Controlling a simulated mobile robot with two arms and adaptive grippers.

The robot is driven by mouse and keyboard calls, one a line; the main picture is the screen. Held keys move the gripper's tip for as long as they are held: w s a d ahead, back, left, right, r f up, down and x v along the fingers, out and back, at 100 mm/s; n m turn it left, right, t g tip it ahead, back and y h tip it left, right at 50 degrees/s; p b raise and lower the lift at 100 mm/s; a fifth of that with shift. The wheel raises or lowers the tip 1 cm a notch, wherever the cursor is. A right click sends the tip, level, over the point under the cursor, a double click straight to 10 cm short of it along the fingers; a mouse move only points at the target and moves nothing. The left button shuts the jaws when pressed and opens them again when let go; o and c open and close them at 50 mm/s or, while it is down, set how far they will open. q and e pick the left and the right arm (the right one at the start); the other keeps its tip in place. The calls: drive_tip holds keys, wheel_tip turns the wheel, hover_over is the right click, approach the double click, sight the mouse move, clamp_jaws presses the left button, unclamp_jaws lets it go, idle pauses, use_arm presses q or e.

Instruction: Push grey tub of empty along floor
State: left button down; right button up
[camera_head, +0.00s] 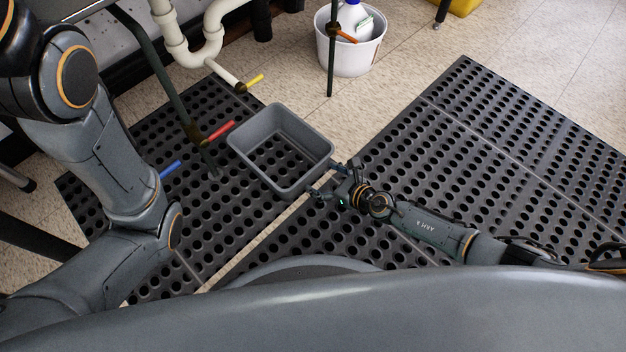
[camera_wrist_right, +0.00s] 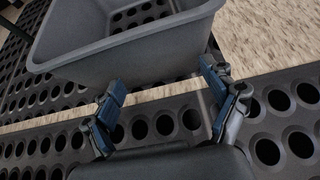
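The grey tub (camera_head: 299,127) is an open rectangular bin on the black floor mat, left of centre in the head view. It holds no loose objects, and dark round holes show across its bottom. My right gripper (camera_head: 335,178) is open, its two fingers spread at the tub's lower right side. In the right wrist view the tub wall (camera_wrist_right: 130,57) stands just beyond the open fingers of the gripper (camera_wrist_right: 163,78). Nothing is between them, and I cannot tell if the fingertips touch the wall. My left arm shows at the left, but its gripper is not in view.
Table legs with red (camera_head: 220,131), blue (camera_head: 170,169) and yellow (camera_head: 255,81) pieces near them lie left of and beyond the tub. White pipes (camera_head: 190,50) and a white bucket (camera_head: 352,52) stand behind. Another black mat (camera_head: 500,140) lies at right.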

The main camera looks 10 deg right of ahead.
drive_tip(key=shift+s+d+r, duration=0.1)
drive_tip(key=shift+s+d, duration=0.55)
drive_tip(key=shift+s, duration=0.15)
drive_tip(key=shift+s+d+r, duration=0.1)
drive_tip(key=shift+s+d, duration=0.5)
drive_tip(key=shift+s, duration=0.2)
drive_tip(key=shift+s+d+r+b, duration=0.1)
drive_tip(key=shift+s+d+b, duration=0.25)
drive_tip(key=shift+s+d, duration=0.45)
drive_tip(key=shift+s+d+r+b, duration=0.1)
drive_tip(key=shift+s+d+b, duration=0.2)
drive_tip(key=shift+s+d, duration=0.45)
drive_tip(key=shift+s+d+b, duration=0.45)
drive_tip(key=shift+s+d, duration=0.05)
drive_tip(key=shift+s, duration=0.4)
drive_tip(key=shift+s+d+b, duration=0.45)
drive_tip(key=shift+s+d, duration=0.05)
drive_tip(key=shift+s, duration=0.35)
drive_tip(key=shift+s+d+r, duration=0.2)
drive_tip(key=shift+b+v, duration=0.6)
drive_tip(key=shift+v, duration=1.65)
drive_tip(key=shift+s+d+r, duration=0.3)
drive_tip(key=shift+s+d, duration=0.1)
drive_tip(key=shift+s, duration=0.15)
